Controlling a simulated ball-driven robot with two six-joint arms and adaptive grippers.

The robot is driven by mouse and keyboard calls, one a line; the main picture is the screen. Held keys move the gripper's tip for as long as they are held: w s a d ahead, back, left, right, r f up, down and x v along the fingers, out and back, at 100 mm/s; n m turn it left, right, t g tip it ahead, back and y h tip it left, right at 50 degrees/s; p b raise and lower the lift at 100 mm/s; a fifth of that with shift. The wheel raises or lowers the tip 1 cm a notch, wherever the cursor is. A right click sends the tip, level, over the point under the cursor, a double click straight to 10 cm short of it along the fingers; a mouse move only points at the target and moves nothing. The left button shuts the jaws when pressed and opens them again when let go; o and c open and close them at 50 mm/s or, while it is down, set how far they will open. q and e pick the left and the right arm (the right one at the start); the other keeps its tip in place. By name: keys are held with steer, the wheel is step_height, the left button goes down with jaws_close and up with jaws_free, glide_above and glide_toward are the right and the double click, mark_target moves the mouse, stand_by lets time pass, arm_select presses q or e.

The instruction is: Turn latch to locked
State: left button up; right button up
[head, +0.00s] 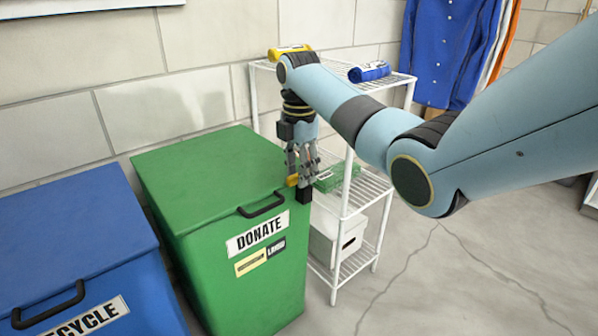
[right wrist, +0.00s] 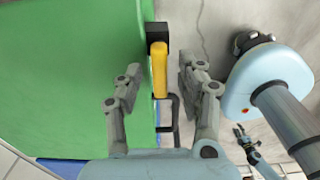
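The latch is on the right side of the green DONATE bin (head: 200,200), near the lid. It has a yellow lever (right wrist: 159,70) and a black block (right wrist: 157,36); in the head view the black block (head: 304,194) shows just below my fingertips. My right gripper (head: 298,180) points down at the latch. In the right wrist view its open fingers (right wrist: 160,72) stand on both sides of the yellow lever, with gaps between. My left gripper (right wrist: 243,138) seems to show small in the right wrist view, away from the bin; its finger state is unclear.
A black lid handle (head: 262,204) sticks out of the bin's front. A blue recycling bin (head: 75,260) stands left. A white wire shelf (head: 352,195) stands close on the right, with a rolled blue cloth (head: 369,71) on top. Floor at front right is clear.

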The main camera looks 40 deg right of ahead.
jaws_close()
